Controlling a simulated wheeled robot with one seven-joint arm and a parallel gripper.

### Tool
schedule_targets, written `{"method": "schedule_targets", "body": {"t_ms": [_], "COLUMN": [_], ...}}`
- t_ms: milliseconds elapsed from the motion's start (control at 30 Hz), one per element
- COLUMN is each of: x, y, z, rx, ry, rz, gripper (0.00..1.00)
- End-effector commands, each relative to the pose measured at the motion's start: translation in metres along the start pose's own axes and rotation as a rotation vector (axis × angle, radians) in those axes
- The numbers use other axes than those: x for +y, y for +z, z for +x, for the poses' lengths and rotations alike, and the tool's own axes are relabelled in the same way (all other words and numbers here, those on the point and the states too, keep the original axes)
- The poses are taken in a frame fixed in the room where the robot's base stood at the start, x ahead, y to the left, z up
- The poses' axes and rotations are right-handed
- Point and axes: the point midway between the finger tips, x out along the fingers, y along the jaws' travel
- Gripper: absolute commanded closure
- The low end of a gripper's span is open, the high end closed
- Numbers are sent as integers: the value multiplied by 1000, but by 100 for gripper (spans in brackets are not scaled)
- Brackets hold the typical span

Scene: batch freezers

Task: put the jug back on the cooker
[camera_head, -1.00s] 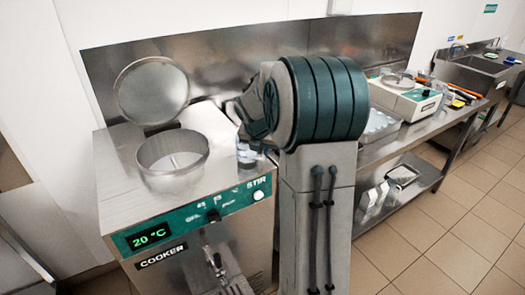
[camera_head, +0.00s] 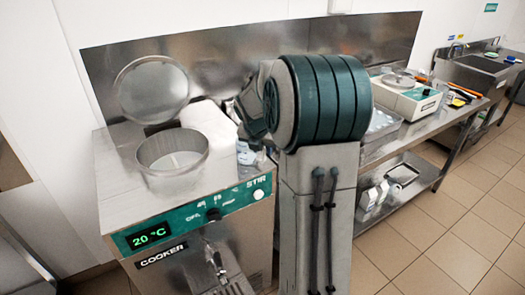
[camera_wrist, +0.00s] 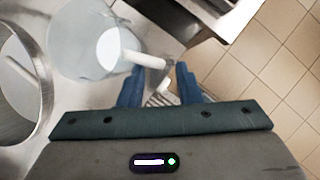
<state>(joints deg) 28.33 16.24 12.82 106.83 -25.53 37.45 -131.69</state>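The jug (camera_wrist: 75,40) is translucent with white at its base or inside. In the wrist view it stands at the upper left, just ahead of my gripper (camera_wrist: 158,72). Its white handle (camera_wrist: 147,60) points toward the gap between my two blue fingers, which are apart. I cannot tell whether they touch the handle. In the head view part of the jug (camera_head: 246,154) shows beside my arm, which hides the rest. The steel cooker (camera_head: 125,205) carries a green panel reading 20 °C. Its round pot (camera_head: 172,170) is open and also shows in the wrist view (camera_wrist: 40,100).
The pot's round lid (camera_head: 152,88) stands raised behind it. A tap (camera_head: 215,262) sits on the cooker's front. To the right is a steel table (camera_head: 400,140) with a small white appliance (camera_head: 405,98), then a sink (camera_head: 470,75). The tiled floor at right is clear.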

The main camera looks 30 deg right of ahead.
Motion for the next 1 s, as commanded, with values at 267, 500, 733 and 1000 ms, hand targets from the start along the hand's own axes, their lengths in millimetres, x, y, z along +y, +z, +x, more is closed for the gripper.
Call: {"method": "schedule_targets", "body": {"t_ms": [267,500,733,1000], "x": [0,0,1,-2], "y": [1,0,-15,-85], "z": [-61,-96,-113,-143], "rx": [-5,-2,6,55], "ry": [1,1,6,24], "rz": [1,0,106,659], "gripper": [69,69,69,69]}}
